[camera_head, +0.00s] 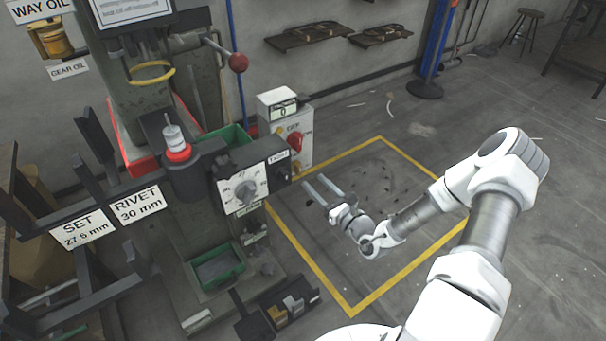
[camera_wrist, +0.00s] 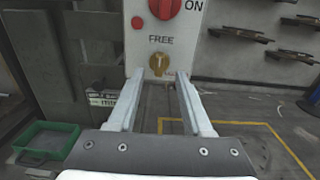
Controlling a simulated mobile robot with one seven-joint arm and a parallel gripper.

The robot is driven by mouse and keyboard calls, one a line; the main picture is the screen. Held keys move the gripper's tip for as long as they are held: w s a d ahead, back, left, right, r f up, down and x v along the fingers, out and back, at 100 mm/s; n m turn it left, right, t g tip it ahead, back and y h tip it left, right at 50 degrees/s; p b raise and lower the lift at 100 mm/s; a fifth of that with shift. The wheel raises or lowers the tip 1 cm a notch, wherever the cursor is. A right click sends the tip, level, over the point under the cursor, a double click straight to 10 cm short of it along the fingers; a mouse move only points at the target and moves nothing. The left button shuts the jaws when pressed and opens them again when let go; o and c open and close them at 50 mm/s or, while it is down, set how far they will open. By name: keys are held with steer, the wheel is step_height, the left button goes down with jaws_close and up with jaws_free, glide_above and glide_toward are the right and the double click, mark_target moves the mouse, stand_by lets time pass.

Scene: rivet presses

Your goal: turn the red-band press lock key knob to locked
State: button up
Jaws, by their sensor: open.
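The lock key knob (camera_wrist: 158,64) is a small round brass knob low on a pale control panel (camera_wrist: 140,45) in the wrist view. The word FREE is printed just above it. Its exact angle is hard to read. My gripper (camera_wrist: 161,76) is open and empty, its two pale fingers pointing at the panel. The knob appears between the fingertips in the picture, beyond them; no contact shows. In the head view my gripper (camera_head: 316,182) is to the right of the press (camera_head: 150,110) and below the panel with the red switch. A red collar (camera_head: 178,153) shows on the press.
A large red rotary switch (camera_wrist: 165,6) marked ON is above the knob, with a small red button (camera_wrist: 137,22) beside it. A green tray (camera_wrist: 46,140) is lower left. The yellow-outlined floor (camera_head: 375,185) is mostly clear.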

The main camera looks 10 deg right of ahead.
mark_target(300, 168)
steer(key=b+x, duration=0.1)
steer(key=x, duration=0.6)
jaws_close()
